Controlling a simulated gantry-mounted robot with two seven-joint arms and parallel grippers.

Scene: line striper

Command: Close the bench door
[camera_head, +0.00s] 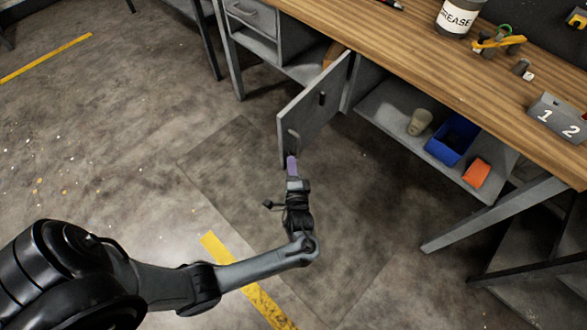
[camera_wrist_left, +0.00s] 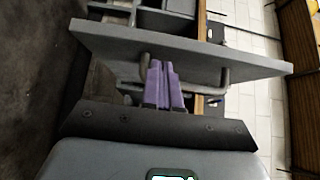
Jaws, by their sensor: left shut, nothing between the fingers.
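The bench door (camera_head: 316,108) is a grey panel that stands open, swung out from under the wooden bench. My right gripper is not in view.
The wooden benchtop (camera_head: 420,55) carries a grease can (camera_head: 457,18), a yellow-handled tool (camera_head: 497,42) and a grey number block (camera_head: 557,118). The shelf below holds a beige cup (camera_head: 420,121), a blue bin (camera_head: 453,140) and an orange box (camera_head: 476,173). The floor left of the door is clear.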

